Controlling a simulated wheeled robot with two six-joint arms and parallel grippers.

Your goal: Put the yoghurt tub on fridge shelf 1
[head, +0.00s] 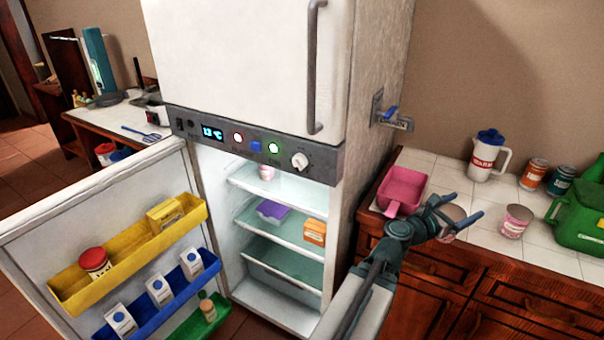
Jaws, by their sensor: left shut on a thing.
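My left gripper (456,214) is over the counter right of the fridge, its fingers around a small tub (453,213) with a greyish-pink lid and a pale side. The gripper and wrist hide part of this tub, and I cannot read its label. A similar pink-and-white tub (516,221) stands on the counter to the right, apart from the gripper. The fridge (240,150) is open. Its upper shelf (290,188) bears a small pink-and-white tub (267,172); the shelf below (285,230) bears a purple box (272,211) and an orange box (315,231). My right gripper is out of view.
The open fridge door (60,225) extends left, with bins of cartons and jars. A pink scoop-like container (402,190), a white jug (488,156), two cans (534,176) and a green container (580,218) stand on the tiled counter. The upper shelf has free room right of its tub.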

